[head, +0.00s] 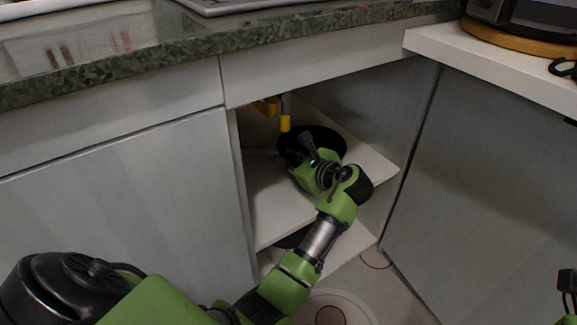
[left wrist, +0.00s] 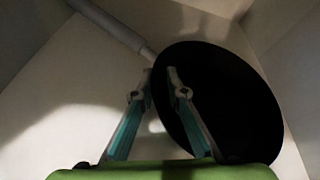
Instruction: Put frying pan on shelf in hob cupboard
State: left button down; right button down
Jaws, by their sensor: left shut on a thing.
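The black frying pan (head: 325,136) is inside the open cupboard under the counter, over the white shelf (head: 275,205), towards its back. Its grey handle (head: 262,151) points left. In the left wrist view the pan (left wrist: 225,95) is a dark disc and its handle (left wrist: 110,25) runs to the upper left. My left gripper (left wrist: 160,73) is shut on the pan at its rim, near the handle's base. In the head view my left gripper (head: 303,150) reaches in over the shelf. I cannot tell whether the pan touches the shelf. A dark part at the right edge may belong to my right gripper.
A yellow pipe fitting (head: 285,123) hangs above the shelf at the back left. A dark object (head: 294,238) shows partly below the shelf. Cupboard side walls stand close on both sides. The green-speckled counter edge (head: 230,55) overhangs the opening.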

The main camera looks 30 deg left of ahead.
pick_arm(q)
jog(key=shift+f, duration=0.3)
jog(key=shift+r, duration=0.1)
jog(key=c, duration=2)
grip_release()
